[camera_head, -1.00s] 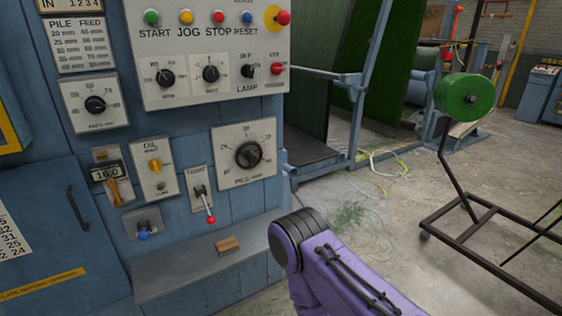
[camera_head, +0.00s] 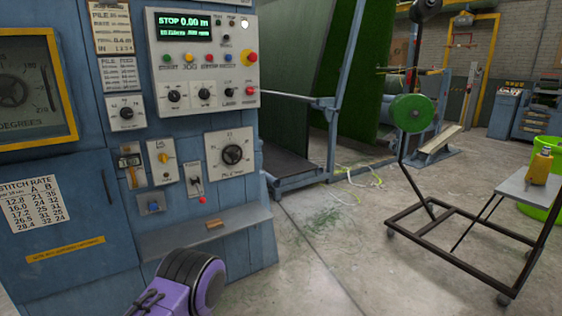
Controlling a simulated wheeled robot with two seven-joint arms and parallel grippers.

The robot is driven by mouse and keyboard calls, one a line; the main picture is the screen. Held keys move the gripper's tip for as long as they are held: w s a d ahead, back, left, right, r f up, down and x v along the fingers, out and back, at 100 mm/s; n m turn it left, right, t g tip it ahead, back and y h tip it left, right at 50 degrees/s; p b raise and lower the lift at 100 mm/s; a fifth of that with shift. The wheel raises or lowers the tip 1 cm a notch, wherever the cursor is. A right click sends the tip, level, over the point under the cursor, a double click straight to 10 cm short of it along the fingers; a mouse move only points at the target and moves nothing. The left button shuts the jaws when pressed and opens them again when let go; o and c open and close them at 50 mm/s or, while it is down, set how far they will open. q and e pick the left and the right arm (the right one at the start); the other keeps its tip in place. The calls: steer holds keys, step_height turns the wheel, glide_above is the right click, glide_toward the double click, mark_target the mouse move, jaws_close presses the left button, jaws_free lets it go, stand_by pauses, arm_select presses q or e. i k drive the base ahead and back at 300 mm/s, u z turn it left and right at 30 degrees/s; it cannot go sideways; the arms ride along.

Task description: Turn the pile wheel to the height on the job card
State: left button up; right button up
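The pile wheel (camera_head: 232,154) is a black round knob on a white scale plate at the lower right of the blue machine's front. Its marking is too small for me to read the set height. A paper card (camera_head: 112,28) with a line starting "PILE" hangs at the upper left of the control panel; its figures are blurred. I cannot tell for sure that it is the job card. A purple link of my arm shows at the bottom, below the machine's ledge and apart from the wheel. Neither gripper shows.
A control panel (camera_head: 246,80) with a green display, buttons and knobs is above the wheel. A small lever with a red tip (camera_head: 202,200) is at its left. A ledge (camera_head: 165,240) with a wooden block (camera_head: 215,225) juts out below. A wheeled frame (camera_head: 430,226) stands right on open floor.

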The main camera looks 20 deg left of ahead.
mark_target(233, 155)
steer(key=z, duration=0.45)
steer(key=i, duration=2.3)
steer(key=u, duration=1.35)
steer(key=i, duration=0.95)
steer(key=u, duration=0.9)
